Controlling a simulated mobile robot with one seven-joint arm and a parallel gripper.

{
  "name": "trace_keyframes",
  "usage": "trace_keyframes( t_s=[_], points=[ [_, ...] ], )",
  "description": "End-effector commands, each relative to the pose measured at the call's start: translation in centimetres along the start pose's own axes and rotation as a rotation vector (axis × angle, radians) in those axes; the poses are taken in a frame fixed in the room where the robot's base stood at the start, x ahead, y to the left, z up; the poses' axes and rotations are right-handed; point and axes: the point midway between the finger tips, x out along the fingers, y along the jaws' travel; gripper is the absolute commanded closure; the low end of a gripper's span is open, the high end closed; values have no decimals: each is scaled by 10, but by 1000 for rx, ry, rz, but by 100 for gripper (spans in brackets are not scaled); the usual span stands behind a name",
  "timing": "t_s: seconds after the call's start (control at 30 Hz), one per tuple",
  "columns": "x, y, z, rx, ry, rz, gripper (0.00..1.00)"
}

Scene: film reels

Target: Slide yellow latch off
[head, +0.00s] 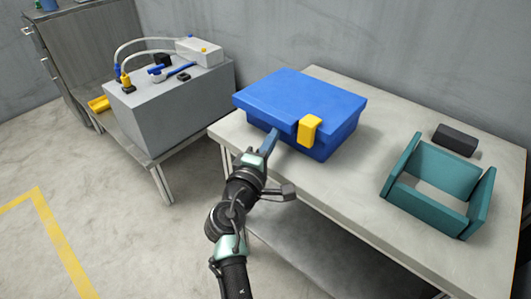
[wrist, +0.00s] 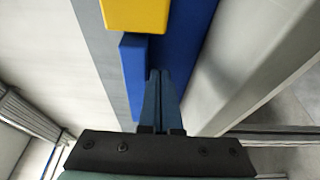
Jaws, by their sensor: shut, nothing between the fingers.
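The yellow latch (head: 308,129) sits over the front edge of the lid of a blue case (head: 300,98), right of the middle of that edge. The lid is down on the case. In the wrist view the latch (wrist: 137,14) shows at the top, ahead of my fingertips. My gripper (head: 272,138) is at the front of the case, to the left of the latch. Its two fingers are together (wrist: 158,76) with nothing between them, and a gap shows between them and the latch. Blue surfaces lie close beside the fingers; I cannot tell whether they touch.
The case stands on a pale table (head: 375,180). A teal open-topped frame (head: 446,168) and a dark block (head: 456,139) are on its right part. At left, a grey box (head: 175,105) with hoses stands on a lower bench. The table between case and frame is clear.

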Motion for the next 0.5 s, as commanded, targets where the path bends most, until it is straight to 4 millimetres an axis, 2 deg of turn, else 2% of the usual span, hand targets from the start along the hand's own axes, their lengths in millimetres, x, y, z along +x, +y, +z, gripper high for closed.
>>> trace_keyframes(
  t_s=[0.03, 0.2, 0.5],
  points=[
    [8, 0, 1, 0, -2, 2, 100],
    [-4, 0, 26, 2, -4, -2, 100],
    [-9, 1, 38, 2, -1, 0, 100]
  ],
)
